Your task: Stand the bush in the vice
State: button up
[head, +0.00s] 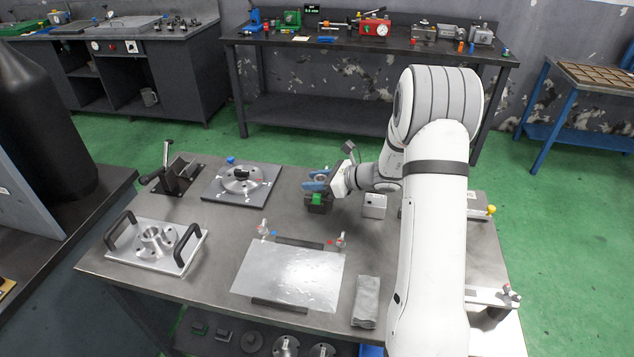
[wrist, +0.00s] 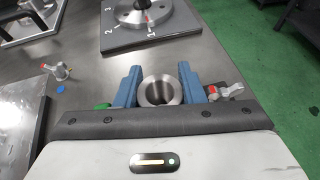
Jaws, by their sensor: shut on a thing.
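My gripper (wrist: 159,82) has its blue fingers shut on the bush (wrist: 147,98), a bright steel ring with a wide round bore, opening towards the wrist camera. In the head view my gripper (head: 317,181) is over the right-centre of the table, and the bush is too small to make out. A dark block with a green part (head: 318,202) sits just below the fingers; I cannot tell if it is the vice or if the bush touches it. A black device with a lever (head: 178,177) stands at the table's back left and also looks vice-like.
A dark plate with a round steel flange (head: 241,180) lies left of my gripper. A small grey block (head: 374,206) stands just right of my gripper.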

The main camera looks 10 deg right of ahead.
jog(key=shift+f, duration=0.45)
jog(key=shift+r, duration=0.1)
